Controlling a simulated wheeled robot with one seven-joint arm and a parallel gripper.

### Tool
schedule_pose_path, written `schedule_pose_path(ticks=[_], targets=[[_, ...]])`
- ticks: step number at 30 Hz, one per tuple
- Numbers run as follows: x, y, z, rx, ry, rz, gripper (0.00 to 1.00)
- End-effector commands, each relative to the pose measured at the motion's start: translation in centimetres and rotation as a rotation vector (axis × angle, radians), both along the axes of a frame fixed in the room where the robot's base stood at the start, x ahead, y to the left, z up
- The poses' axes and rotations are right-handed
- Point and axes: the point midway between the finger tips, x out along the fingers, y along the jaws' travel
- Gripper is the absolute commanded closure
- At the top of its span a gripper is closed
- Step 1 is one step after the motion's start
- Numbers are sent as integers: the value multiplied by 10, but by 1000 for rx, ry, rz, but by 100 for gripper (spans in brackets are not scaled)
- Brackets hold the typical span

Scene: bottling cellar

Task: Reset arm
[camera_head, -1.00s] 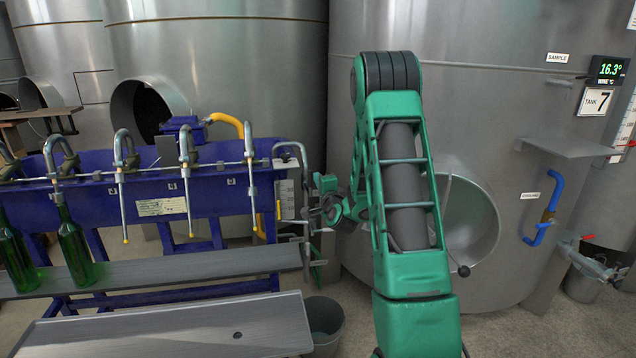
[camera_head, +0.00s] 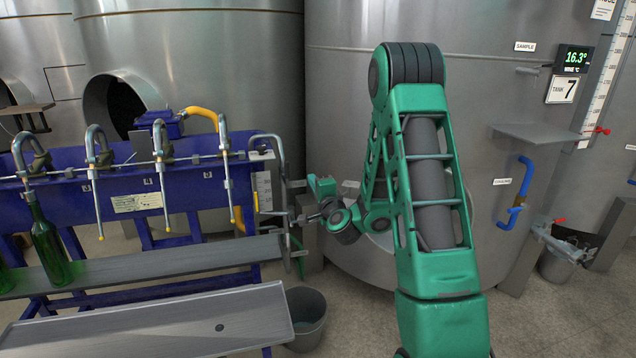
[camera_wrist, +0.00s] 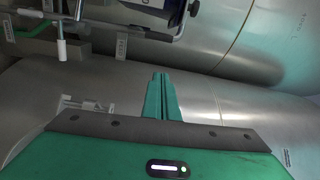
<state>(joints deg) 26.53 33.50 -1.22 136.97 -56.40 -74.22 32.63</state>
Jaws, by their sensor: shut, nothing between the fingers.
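My green arm is folded in the middle of the head view, its elbow high in front of a steel tank (camera_head: 345,100). My gripper (camera_head: 312,217) is left of the arm, close to the right end of the blue filling bench (camera_head: 130,205) in the picture. In the wrist view my gripper (camera_wrist: 161,78) shows two green fingers together, with nothing between them. Whether any part of it touches the bench's end fittings I cannot tell.
Green bottles (camera_head: 48,245) stand on the grey rail (camera_head: 150,262) at the left. A grey bucket (camera_head: 305,318) is on the floor.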

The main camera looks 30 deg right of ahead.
Motion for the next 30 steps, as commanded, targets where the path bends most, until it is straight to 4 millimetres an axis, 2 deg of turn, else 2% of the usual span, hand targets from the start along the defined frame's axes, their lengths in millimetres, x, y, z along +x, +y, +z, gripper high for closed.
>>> schedule_pose_path(ticks=[17, 20, 24, 27, 30], targets=[[1, 7, 1, -7, 4, 12, 100], [1, 17, 4, -47, 32, 54, 100], [-5, 47, 10, -188, 137, 185, 100], [-18, 69, 8, -319, 253, 295, 100], [-39, 82, 3, -442, 379, 391, 100]])
